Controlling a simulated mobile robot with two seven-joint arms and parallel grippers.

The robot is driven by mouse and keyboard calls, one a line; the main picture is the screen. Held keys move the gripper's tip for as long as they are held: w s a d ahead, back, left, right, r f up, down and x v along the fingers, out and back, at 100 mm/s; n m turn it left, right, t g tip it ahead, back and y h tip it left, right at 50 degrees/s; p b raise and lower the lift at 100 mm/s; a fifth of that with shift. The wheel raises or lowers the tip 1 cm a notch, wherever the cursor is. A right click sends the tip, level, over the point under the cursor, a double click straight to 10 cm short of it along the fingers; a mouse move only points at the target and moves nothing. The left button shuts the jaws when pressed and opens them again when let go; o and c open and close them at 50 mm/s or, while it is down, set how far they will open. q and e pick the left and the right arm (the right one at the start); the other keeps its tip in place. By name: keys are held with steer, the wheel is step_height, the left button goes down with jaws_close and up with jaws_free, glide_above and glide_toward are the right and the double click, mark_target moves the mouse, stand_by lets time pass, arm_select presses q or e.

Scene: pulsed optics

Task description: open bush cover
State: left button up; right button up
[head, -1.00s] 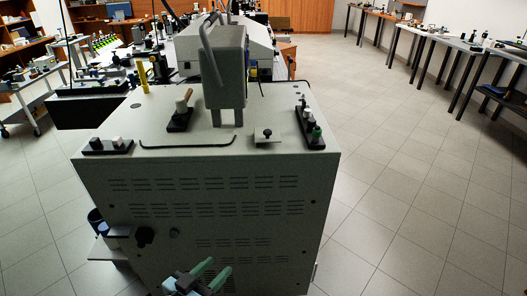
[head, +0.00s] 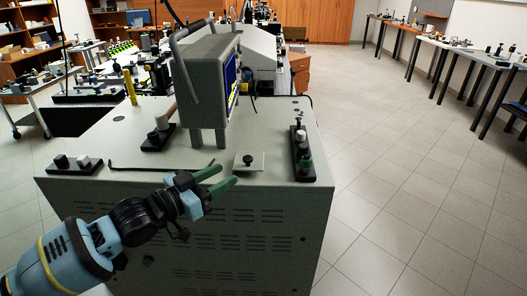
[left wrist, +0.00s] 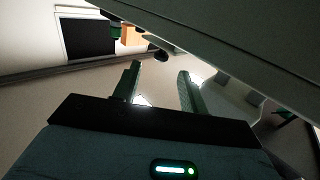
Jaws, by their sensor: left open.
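The likely bush cover (head: 257,167) is a small pale plate with a dark knob (head: 248,159), near the front edge of the grey cabinet's top (head: 185,158). The plate looks slightly raised at its edge; I cannot tell if it is hinged. My left gripper (head: 224,176) reaches in from the left at the cabinet's front edge. Its green fingers are apart and empty, pointing right, just left of the plate. In the left wrist view, the open fingers (left wrist: 160,70) point towards a dark knob (left wrist: 160,56) at the cabinet edge. My right gripper is not in view.
A grey boxy instrument (head: 207,80) with a handle stands on the cabinet behind the plate. A black strip with several knobs (head: 303,155) lies to its right, and a black block with two knobs (head: 75,164) to its left. The floor (head: 400,190) at right is clear.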

mark_target(244, 161)
arm_select(q)
steer(key=shift+w+d+r, duration=0.2)
steer(key=shift+w+d, duration=0.1)
steer(key=shift+w, duration=0.15)
steer(key=shift+w+d+r, duration=0.2)
steer(key=shift+w+d, duration=0.05)
steer(key=shift+w, duration=0.15)
steer(key=x, duration=0.6)
steer(key=shift+f, duration=0.1)
steer(key=shift+w+d, duration=0.35)
steer(key=shift+d, duration=0.05)
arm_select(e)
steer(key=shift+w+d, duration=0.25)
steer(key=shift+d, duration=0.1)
arm_select(q)
steer(key=c, duration=0.8)
jaws_close()
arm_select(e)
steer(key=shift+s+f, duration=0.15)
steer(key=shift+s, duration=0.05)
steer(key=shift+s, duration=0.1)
